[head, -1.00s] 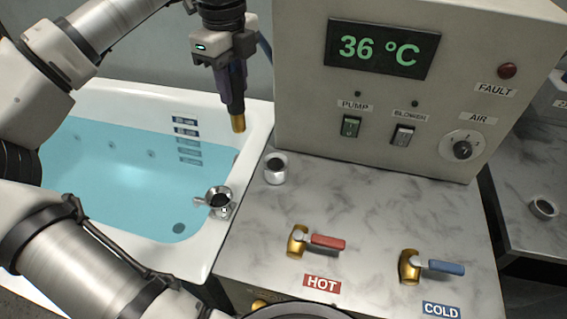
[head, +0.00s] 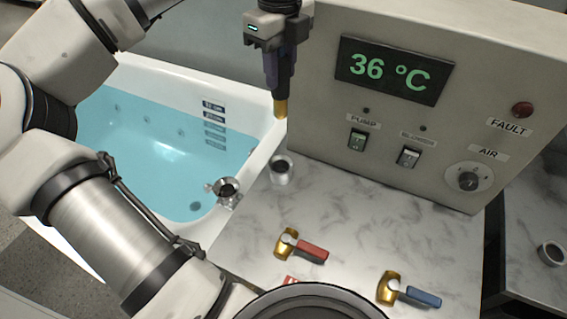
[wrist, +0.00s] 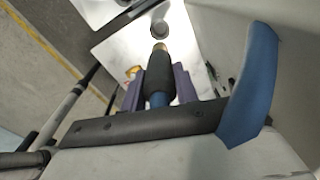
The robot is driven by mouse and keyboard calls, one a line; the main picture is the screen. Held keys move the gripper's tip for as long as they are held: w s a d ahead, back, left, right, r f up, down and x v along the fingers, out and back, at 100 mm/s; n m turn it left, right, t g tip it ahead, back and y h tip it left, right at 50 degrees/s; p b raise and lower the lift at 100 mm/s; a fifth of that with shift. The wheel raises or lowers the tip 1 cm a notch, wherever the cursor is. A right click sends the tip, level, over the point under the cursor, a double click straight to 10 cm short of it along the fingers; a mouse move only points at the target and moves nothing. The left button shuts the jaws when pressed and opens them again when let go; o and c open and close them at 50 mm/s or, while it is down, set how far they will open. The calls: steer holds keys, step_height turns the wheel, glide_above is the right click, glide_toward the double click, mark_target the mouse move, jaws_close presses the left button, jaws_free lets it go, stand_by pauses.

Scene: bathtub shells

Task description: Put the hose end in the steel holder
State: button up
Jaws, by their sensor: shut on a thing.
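The hose end, dark with a brass tip (head: 281,108), hangs nearly upright, tip down, in my gripper (head: 279,72). In the wrist view the dark hose end (wrist: 158,68) sits between the purple fingers, with blue hose (wrist: 250,88) behind. A paler cylindrical cup with a dark opening (head: 282,172) stands on the marble counter almost directly under the tip in the picture. The tip is clear of both.
The control panel (head: 400,110) stands close right of my gripper. The water-filled tub (head: 165,145) is left. Red (head: 302,248) and blue (head: 408,290) tap levers sit on the front counter. Another ring-shaped cup (head: 550,254) is far right. The middle counter is clear.

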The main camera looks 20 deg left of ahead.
mark_target(280, 102)
step_height(280, 102, down, 19)
steer(key=b, duration=0.9)
steer(key=shift+b, duration=0.4)
steer(key=shift+f, duration=0.15)
steer(key=shift+f, duration=0.15)
steer(key=o, duration=1.1)
steer(key=shift+c, duration=0.2)
step_height(280, 102, up, 12)
steer(key=shift+r+b, duration=0.2)
steer(key=shift+b, duration=0.55)
